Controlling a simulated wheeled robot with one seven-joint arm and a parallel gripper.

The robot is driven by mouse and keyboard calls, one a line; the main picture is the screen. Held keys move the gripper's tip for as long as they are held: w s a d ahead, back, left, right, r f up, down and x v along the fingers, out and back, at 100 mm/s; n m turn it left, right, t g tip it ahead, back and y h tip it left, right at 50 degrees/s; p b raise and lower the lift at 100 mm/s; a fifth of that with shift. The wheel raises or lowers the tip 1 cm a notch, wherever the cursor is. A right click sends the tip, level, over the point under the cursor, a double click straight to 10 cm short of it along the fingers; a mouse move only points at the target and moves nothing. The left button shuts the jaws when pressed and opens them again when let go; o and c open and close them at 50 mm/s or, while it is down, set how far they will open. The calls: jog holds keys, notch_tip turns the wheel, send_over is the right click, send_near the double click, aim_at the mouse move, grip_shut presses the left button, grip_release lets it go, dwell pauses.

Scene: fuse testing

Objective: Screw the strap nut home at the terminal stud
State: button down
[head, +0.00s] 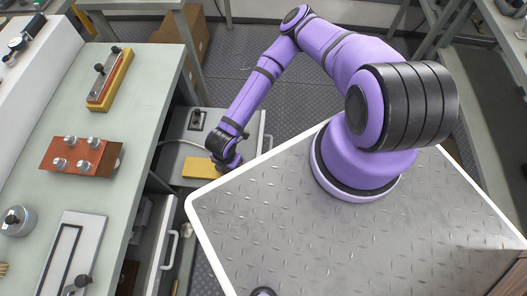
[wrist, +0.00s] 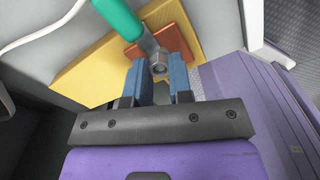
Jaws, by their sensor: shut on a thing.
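My gripper (wrist: 159,76) shows in the wrist view with its two blue fingers close together at a small grey metal piece, which looks like the strap nut (wrist: 158,67). The nut sits between the fingertips, above or against a copper-coloured plate (wrist: 175,38) on a yellow board (wrist: 90,72). A green-sleeved strap (wrist: 119,18) with a grey end runs to the nut from the upper left. The terminal stud cannot be made out separately. In the head view, my gripper is at the yellow board (head: 199,168), with its fingertips hidden by my arm.
A grey-green bench (head: 135,105) on the left holds a copper plate with several metal knobs (head: 58,163), a yellow-edged block (head: 108,80) and a white framed panel (head: 72,250). A white cable (wrist: 45,30) runs near the board. An open drawer (head: 160,240) stands below the bench.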

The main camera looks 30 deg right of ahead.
jog(key=c, duration=0.9)
grip_release()
jog(key=shift+c, duration=0.2)
jog(key=c, duration=0.3)
jog(key=shift+m, duration=0.3)
